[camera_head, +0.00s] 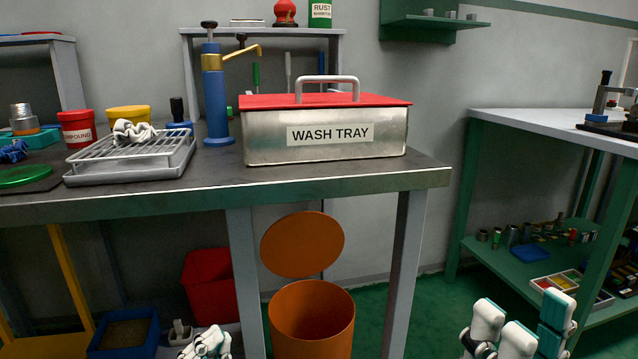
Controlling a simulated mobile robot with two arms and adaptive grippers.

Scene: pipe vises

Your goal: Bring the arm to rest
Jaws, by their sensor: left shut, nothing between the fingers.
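My left arm's end with its gripper (205,344) shows small at the bottom edge, left of the orange bin and below the bench top. It is shut and empty, apart from everything on the bench. White and teal parts of my right arm show at the lower right, in front of the green shelf unit.
A steel wash tray (240,145) with a red lid, a blue pump (215,105) and a wire rack (130,155) stand on the bench (300,187). An orange bin (312,320) stands below. A green shelf unit (465,190) is at right. Green floor between looks clear.

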